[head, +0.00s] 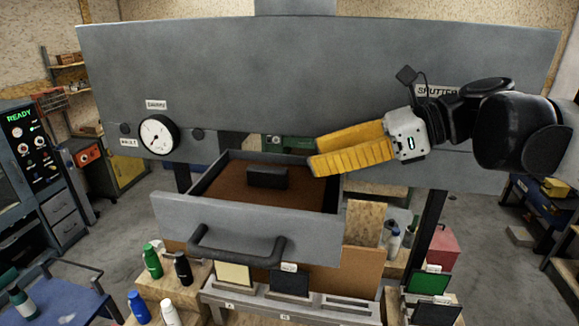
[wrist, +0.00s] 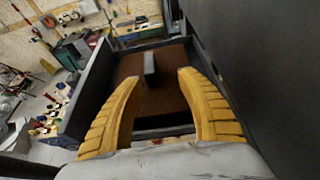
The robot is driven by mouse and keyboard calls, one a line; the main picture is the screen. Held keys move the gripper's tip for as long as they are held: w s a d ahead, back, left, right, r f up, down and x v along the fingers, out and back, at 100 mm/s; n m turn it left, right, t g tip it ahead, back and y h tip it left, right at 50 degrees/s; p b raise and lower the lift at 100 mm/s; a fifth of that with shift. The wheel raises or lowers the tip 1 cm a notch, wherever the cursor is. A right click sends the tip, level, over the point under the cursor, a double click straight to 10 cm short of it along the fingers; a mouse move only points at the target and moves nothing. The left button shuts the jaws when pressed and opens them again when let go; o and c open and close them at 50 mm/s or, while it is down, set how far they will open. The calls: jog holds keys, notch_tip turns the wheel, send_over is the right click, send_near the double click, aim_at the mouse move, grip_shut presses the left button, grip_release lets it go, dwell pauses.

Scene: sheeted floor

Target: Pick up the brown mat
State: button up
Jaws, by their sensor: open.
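The brown mat (head: 222,190) lies flat in the bottom of an open grey drawer (head: 185,212). A small dark block (head: 267,178) stands on the mat near its middle. In the wrist view the mat (wrist: 168,100) shows between and beyond my fingers, with the block (wrist: 149,66) on it. My gripper (head: 315,150) has yellow ribbed fingers and is open and empty. It is above the drawer's right side, pointing left in the head view. In the wrist view my gripper (wrist: 160,78) has its fingertips spread wide over the mat. The fingers hide parts of the mat.
The drawer has raised walls and a dark front handle (head: 237,248). A large grey panel (head: 300,75) with a gauge (head: 158,134) rises behind and above it. Bottles (head: 152,261) and several small panels stand below the drawer. A blue table (head: 65,300) is at lower left.

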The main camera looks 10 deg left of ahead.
aim_at(271, 169)
jog(key=a, duration=0.1)
jog(key=s+a, duration=0.1)
jog(key=s+a+f, duration=0.1)
jog(key=shift+a+p, duration=0.15)
jog(key=shift+p, duration=0.2)
jog(key=x, duration=0.2)
jog(key=p+x, duration=0.1)
jog(key=x, duration=0.1)
jog(key=p+x, duration=0.1)
jog(key=x, duration=0.1)
jog(key=shift+a+r, duration=0.15)
jog(key=shift+r, duration=0.2)
jog(key=shift+w+a+f, duration=0.1)
jog(key=shift+f, duration=0.05)
jog(key=shift+w, duration=0.1)
grip_shut()
